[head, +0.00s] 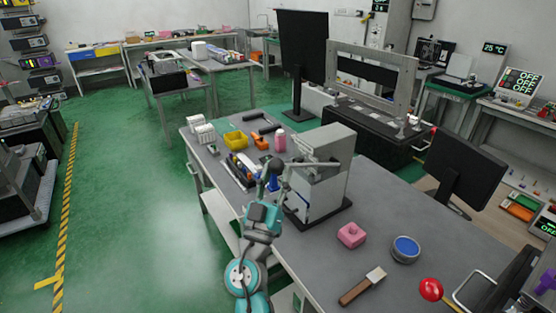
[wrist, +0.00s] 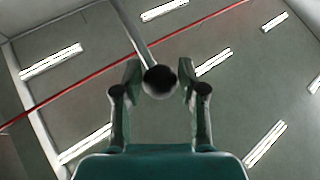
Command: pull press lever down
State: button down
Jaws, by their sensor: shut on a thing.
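The press (head: 322,145) is a grey and white box-shaped machine on a dark base plate, standing on the near workbench. Its metal lever (head: 305,163) reaches out to the left from the upper part and ends in a dark round knob (head: 277,167). My gripper (head: 267,180) is at the knob, left of the press. In the wrist view my gripper (wrist: 159,76) points up toward the ceiling, with its fingers shut on either side of the black knob (wrist: 160,82). The lever rod (wrist: 133,33) runs away from the knob toward the top left.
The workbench (head: 385,203) also carries a pink block (head: 351,235), a blue round container (head: 405,248), a brush (head: 362,286), a yellow bin (head: 236,140) and a pink bottle (head: 280,141). A monitor (head: 466,172) stands at right. Green floor (head: 130,190) is open at left.

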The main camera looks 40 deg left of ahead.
jog(key=shift+s+a+f+n+g, duration=0.15)
jog(key=shift+a+f, duration=0.1)
jog(key=shift+f, duration=0.35)
jog(key=shift+s+a+f+n+g, duration=0.1)
jog(key=shift+a+f+n+g, duration=0.1)
jog(key=shift+f, duration=0.4)
jog(key=c, duration=1.6)
grip_release()
jog(key=shift+a+r+y, duration=0.1)
jog(key=shift+a+y, duration=0.05)
jog(key=shift+y, duration=0.15)
jog(key=o, duration=0.9)
jog(key=shift+r, duration=0.2)
jog(key=v, duration=1.2)
jog(key=shift+f, duration=0.1)
